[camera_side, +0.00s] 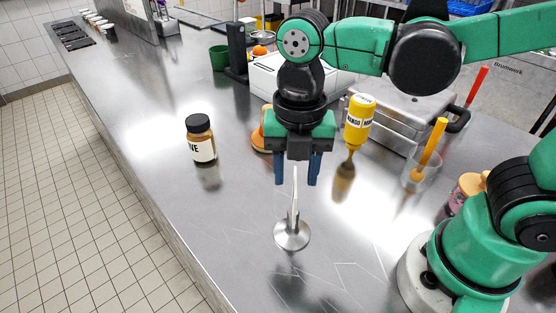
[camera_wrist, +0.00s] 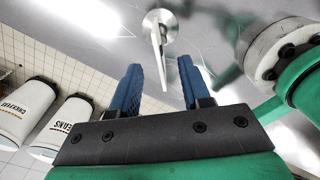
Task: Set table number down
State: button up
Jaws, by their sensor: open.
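The table number (camera_side: 292,236) stands upright on the steel counter, on a round metal base with a thin white upper part seen nearly edge-on. It also shows in the wrist view (camera_wrist: 158,20), its white part reaching toward me between the fingers. No number is readable. My gripper (camera_side: 296,183) points down over it with its two blue fingers apart. In the wrist view my gripper (camera_wrist: 160,65) is open, with a visible gap on both sides of the white part. The fingers do not appear to touch it.
A brown jar with a black lid (camera_side: 200,139) stands to the left. A yellow bottle (camera_side: 358,121) and a clear cup with a yellow-handled tool (camera_side: 421,176) stand to the right. Two white-labelled containers (camera_wrist: 22,108) show in the wrist view. The front-left counter is clear.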

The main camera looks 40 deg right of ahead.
jog(key=shift+f, duration=2.8)
grip_shut()
